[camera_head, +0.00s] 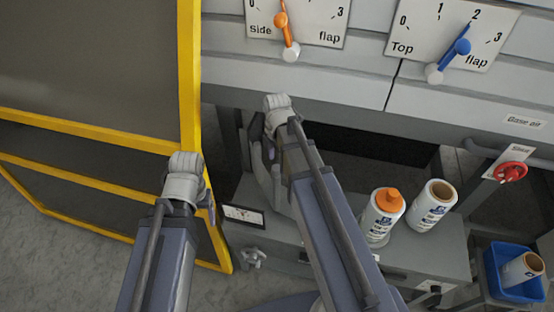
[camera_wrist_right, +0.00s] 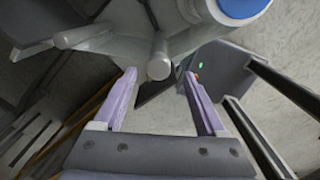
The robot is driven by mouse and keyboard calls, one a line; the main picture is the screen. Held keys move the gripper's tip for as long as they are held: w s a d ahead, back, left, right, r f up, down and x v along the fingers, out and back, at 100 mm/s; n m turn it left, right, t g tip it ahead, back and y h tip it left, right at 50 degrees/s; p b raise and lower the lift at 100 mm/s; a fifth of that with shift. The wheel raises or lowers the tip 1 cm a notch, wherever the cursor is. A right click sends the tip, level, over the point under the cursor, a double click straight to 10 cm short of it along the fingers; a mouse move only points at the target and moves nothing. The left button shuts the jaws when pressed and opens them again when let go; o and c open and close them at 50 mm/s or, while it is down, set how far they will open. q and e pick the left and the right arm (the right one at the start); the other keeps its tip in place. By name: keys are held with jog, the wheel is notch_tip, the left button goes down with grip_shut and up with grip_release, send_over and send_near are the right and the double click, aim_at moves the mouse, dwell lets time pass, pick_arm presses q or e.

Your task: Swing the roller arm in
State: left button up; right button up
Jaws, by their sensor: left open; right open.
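In the right wrist view, a grey metal bracket (camera_wrist_right: 115,45) with several round rods fills the top, and one rod end (camera_wrist_right: 159,62) points toward the camera. It may be part of the roller arm, but I cannot tell. My right gripper (camera_wrist_right: 160,85) is open, its two lilac fingers apart below and either side of that rod end; nothing is between them. In the head view, the right gripper (camera_head: 268,150) is mostly hidden by its arm, below the machine's front edge. My left gripper (camera_head: 211,212) is mostly hidden beside the yellow-framed panel, with a lilac finger showing.
A yellow-framed panel (camera_head: 190,75) stands at left. Above are the Side flap dial (camera_head: 318,15) and Top flap dial (camera_head: 410,40).

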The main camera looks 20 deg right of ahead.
notch_tip(320, 180, up, 5)
jog(key=p, duration=0.4)
pick_arm(q)
notch_tip(320, 180, up, 5)
pick_arm(e)
jog(key=shift+s+a+f, duration=0.1)
jog(key=shift+a, duration=0.1)
pick_arm(q)
jog(key=shift+f+b, duration=1.55)
pick_arm(e)
jog(key=s+a+f+m+h, duration=0.1)
jog(key=s+a+f+m, duration=0.1)
jog(key=s+a+m, duration=1)
jog(key=shift+s+a+f+m, duration=0.25)
jog(key=shift+a+f+m, duration=0.15)
jog(key=shift+a+m, duration=1.5)
jog(key=shift+d+m, duration=0.4)
jog(key=shift+d, duration=0.05)
